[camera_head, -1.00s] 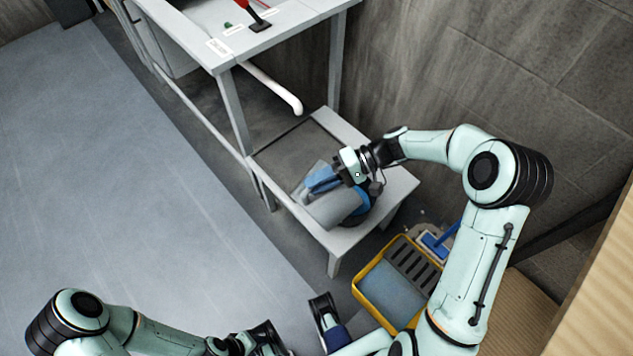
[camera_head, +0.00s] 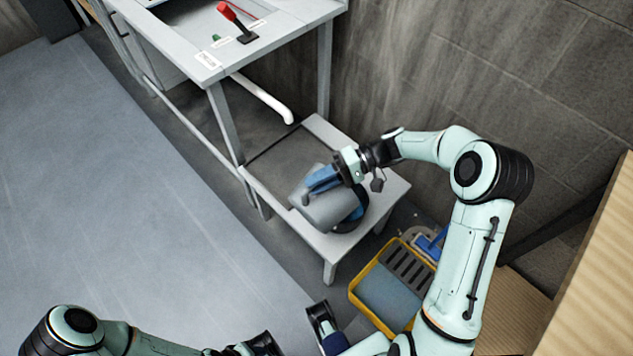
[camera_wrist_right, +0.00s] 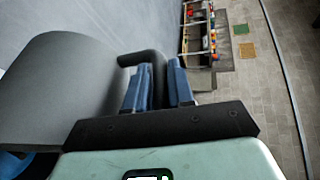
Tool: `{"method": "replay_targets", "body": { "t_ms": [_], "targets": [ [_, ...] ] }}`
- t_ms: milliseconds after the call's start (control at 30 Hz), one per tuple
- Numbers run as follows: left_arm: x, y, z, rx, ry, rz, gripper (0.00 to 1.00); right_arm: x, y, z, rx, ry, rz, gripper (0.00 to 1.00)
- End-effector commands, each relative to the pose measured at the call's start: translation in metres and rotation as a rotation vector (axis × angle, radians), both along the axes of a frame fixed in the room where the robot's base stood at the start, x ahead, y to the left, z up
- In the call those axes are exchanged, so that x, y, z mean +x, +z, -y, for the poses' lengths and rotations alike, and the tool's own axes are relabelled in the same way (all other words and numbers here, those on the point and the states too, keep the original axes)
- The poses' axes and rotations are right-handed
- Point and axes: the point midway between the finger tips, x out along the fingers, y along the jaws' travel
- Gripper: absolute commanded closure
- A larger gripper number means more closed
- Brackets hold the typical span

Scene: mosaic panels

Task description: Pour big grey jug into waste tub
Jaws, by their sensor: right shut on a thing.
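The big grey jug (camera_head: 330,207) is tilted over the front right part of a low light-grey bench. My right gripper (camera_head: 322,180) is shut on its handle; in the right wrist view, blue fingers (camera_wrist_right: 158,88) close around the dark handle and the grey body (camera_wrist_right: 65,85) fills the left. A blue rounded thing (camera_head: 357,208) shows partly behind the jug; I cannot tell whether it is the waste tub. The jug's contents are hidden. My left gripper (camera_head: 290,335) is partly in view at the bottom edge, cut off.
The low bench (camera_head: 385,190) has a dark-edged grey recess or panel (camera_head: 283,152) beside the jug. A white pipe (camera_head: 265,100) ends above it. A yellow-rimmed container (camera_head: 357,297) stands on the floor nearby. A wall is behind; the floor at left is clear.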

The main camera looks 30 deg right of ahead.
Motion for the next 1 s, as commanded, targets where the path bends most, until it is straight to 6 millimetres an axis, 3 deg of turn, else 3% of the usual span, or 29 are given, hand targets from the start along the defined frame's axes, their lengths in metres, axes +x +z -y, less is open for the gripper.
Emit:
{"method": "replay_targets", "body": {
  "t_ms": [1000],
  "targets": [
    [-0.003, 0.006, 0.000, -0.002, -0.002, -0.010, 0.57, 0.006, 0.008, 0.020, 0.084, 0.000, -0.023, 1.00]
  ]
}}
